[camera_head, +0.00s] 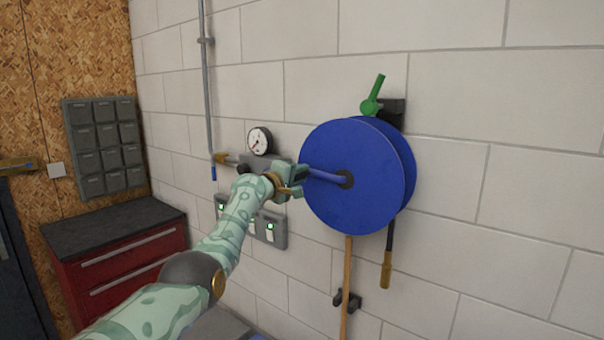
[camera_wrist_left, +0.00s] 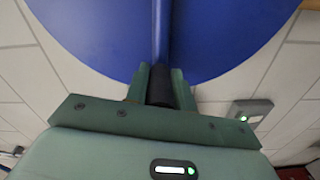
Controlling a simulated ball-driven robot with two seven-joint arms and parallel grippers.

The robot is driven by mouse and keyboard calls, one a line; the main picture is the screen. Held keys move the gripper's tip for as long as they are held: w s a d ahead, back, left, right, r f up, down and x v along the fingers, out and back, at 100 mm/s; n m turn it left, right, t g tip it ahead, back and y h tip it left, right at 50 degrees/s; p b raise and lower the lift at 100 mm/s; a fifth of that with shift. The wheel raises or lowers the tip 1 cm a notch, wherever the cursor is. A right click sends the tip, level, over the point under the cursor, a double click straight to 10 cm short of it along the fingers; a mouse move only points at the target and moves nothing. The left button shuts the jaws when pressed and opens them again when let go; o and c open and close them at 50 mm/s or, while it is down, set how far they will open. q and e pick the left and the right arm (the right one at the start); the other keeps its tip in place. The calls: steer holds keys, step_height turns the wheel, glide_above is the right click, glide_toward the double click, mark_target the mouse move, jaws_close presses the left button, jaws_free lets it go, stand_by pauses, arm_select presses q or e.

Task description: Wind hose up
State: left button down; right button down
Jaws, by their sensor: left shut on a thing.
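A blue hose reel (camera_head: 355,205) is mounted on the block wall, and its face fills the top of the left wrist view (camera_wrist_left: 90,35). A blue crank arm (camera_head: 325,176) runs left from the dark hub. My left gripper (camera_head: 292,182) is at the outer end of this crank. In the left wrist view its green fingers (camera_wrist_left: 160,82) are shut on the black crank handle (camera_wrist_left: 160,88). A dark hose end with a brass-coloured nozzle (camera_head: 386,268) hangs below the reel's right side. The hose on the drum is hidden behind the disc. My right gripper is not in view.
A green lever (camera_head: 373,97) sits above the reel. A gauge (camera_head: 260,141) and a grey box with green lights (camera_head: 270,230) are on the wall near my left arm. A wooden pole (camera_head: 347,285) stands below the reel. A red cabinet (camera_head: 120,265) is at left.

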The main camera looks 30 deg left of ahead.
arm_select(q)
steer(key=shift+a+f+n, duration=0.1)
steer(key=shift+f+n, duration=0.2)
steer(key=shift+f, duration=0.4)
steer(key=c, duration=1.2)
jaws_free()
steer(key=shift+s, duration=0.1)
steer(key=shift+c, duration=0.2)
steer(key=shift+o, duration=0.3)
steer(key=shift+s+a+r, duration=0.2)
steer(key=shift+d, duration=0.1)
